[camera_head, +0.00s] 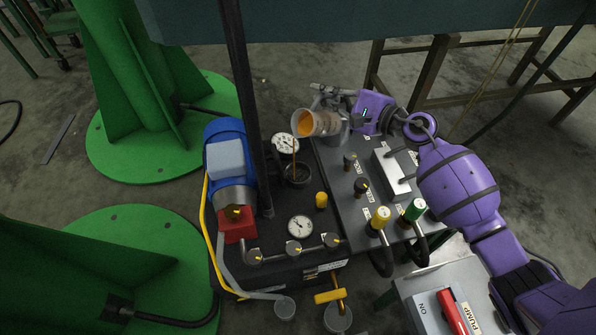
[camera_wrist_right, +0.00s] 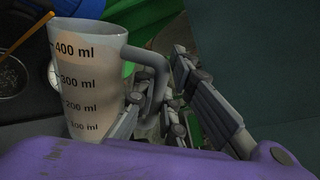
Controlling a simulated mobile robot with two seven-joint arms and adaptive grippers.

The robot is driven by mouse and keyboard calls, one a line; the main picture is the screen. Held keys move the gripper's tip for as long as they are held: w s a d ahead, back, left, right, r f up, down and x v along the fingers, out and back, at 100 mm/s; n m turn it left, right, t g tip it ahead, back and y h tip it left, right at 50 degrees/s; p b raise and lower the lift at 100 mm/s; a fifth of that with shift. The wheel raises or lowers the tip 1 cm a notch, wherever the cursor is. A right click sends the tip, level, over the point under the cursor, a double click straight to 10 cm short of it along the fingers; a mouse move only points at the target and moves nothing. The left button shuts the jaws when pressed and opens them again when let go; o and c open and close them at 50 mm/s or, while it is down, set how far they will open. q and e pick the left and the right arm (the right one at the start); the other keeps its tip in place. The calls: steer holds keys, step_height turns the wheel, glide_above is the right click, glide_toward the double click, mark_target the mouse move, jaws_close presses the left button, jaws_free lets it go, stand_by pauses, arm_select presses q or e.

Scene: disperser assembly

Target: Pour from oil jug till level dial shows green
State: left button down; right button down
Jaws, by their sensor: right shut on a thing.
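The oil jug (camera_head: 327,123) is a clear cup with orange oil inside, tipped left over the machine. A thin orange stream falls from its lip towards the dark round filler opening (camera_head: 297,174); it also shows in the wrist view (camera_wrist_right: 25,35). My right gripper (camera_head: 349,122) is shut on the jug's handle (camera_wrist_right: 158,75). The jug (camera_wrist_right: 90,85) bears marks up to 400 ml. A white dial (camera_head: 285,143) sits beside the opening, partly behind the stream; its reading is too small to tell. My left gripper is out of view.
A second gauge (camera_head: 300,226) sits nearer on the machine. A blue motor (camera_head: 224,150) and dark post (camera_head: 248,110) stand left of the opening. Yellow (camera_head: 380,218) and green (camera_head: 414,209) capped fittings stand on the panel below my right arm. A pump switch box (camera_head: 445,306) is at the bottom.

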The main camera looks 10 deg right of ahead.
steer(key=shift+s+a+f+n+h+p, duration=0.15)
steer(key=shift+s+a+n+p, duration=0.1)
steer(key=shift+a+n+p, duration=0.25)
steer(key=shift+s+a+f+n+h+p, duration=0.15)
steer(key=shift+s+a+n+p, duration=0.2)
steer(key=shift+n, duration=0.35)
stand_by(6.8)
